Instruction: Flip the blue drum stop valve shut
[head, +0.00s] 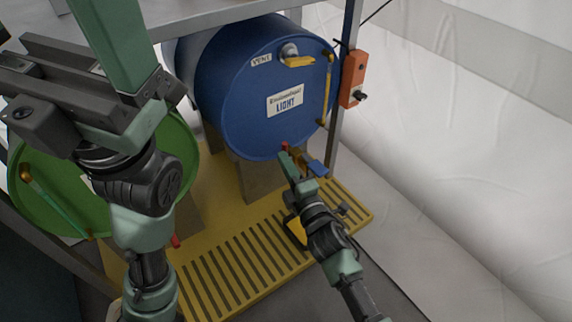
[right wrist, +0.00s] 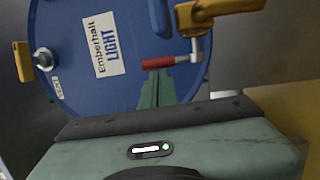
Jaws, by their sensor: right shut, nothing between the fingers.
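The blue drum (head: 245,85) lies on its side on a stand, its round face labelled LIGHT. Its brass stop valve (head: 303,157) sits low on the face, with a small blue part (head: 317,168) beside it. In the right wrist view, the brass valve (right wrist: 225,8) has a metal lever ending in a red grip (right wrist: 172,62). My right gripper (head: 287,158) is shut and empty. Its fingertips (right wrist: 157,80) are close by the red grip; I cannot tell if they touch. My left gripper (head: 110,45) looms large at upper left; its fingertips are not clear.
A green drum (head: 180,150) lies at left, partly behind my left arm. A yellow slatted tray (head: 235,265) is below the drums. An orange box (head: 353,78) hangs on the rack post at right. The pale floor at right is clear.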

